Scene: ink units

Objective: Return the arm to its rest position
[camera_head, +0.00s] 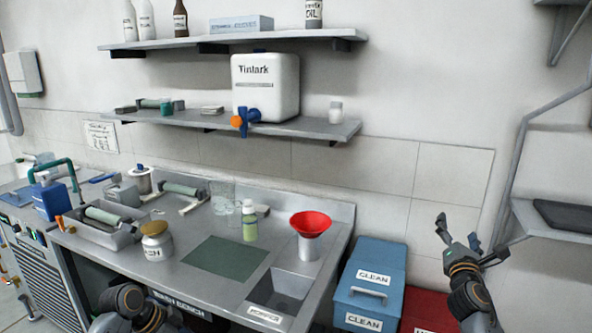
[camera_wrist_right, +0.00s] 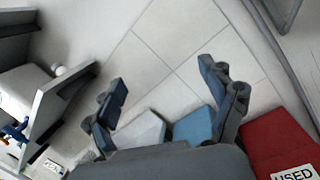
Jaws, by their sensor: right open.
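My right gripper (camera_head: 457,230) is raised in free air at the right of the head view, in front of the pale wall and above the bins. Its fingers are spread apart with nothing between them. In the right wrist view the same open gripper (camera_wrist_right: 164,82) shows pale floor or wall tiles beyond its fingers. Part of my left arm (camera_head: 127,303) shows at the bottom left of the head view, in front of the bench. Its gripper fingers cannot be seen.
The metal wash bench (camera_head: 190,262) holds a red funnel (camera_head: 311,224), a green bottle (camera_head: 249,221) and a jar (camera_head: 156,243). Blue bins (camera_head: 368,274) and a red bin (camera_head: 425,312) stand right of it. Shelves (camera_head: 205,120) hang above; a grey rack (camera_head: 560,225) stands at far right.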

